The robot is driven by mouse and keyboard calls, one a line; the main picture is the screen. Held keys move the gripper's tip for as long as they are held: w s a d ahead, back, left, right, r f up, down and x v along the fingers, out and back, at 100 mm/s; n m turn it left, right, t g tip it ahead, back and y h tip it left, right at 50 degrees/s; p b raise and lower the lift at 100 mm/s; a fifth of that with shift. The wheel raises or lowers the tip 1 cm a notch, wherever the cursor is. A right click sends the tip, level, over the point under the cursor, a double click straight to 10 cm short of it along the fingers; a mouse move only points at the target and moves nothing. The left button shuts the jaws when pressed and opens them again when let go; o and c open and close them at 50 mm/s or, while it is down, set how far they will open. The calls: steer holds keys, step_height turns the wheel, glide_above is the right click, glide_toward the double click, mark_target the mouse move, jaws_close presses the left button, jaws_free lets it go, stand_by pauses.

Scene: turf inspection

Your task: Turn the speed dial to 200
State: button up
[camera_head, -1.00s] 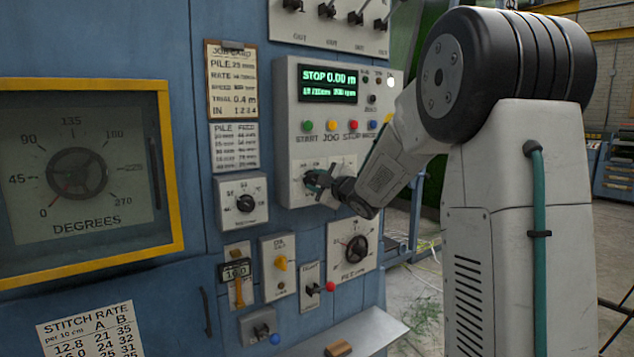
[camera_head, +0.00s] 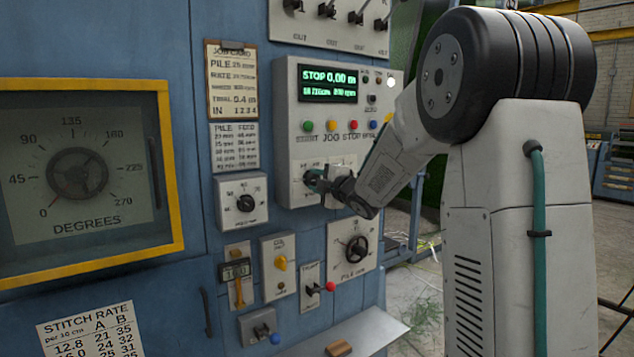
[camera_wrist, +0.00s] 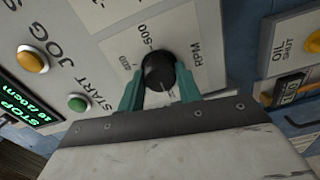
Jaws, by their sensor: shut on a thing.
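The speed dial (camera_wrist: 158,72) is a black round knob on a pale plate marked RPM and 500; another number beside it is hard to read. My gripper (camera_wrist: 160,92) has its two teal fingers shut on the knob, one on each side. In the head view my gripper (camera_head: 322,182) is at the lower left of the grey control box (camera_head: 294,140), and its fingers largely hide the dial. The green display (camera_head: 328,84) reads STOP 0.00 m; the rpm figure on its lower line is too blurred to read surely.
Coloured push buttons (camera_head: 330,126) sit above the dial. A job card (camera_head: 231,85) hangs to the upper left.

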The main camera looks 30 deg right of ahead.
steer(key=o, duration=1)
steer(key=s, duration=0.7)
steer(key=shift+s, duration=0.4)
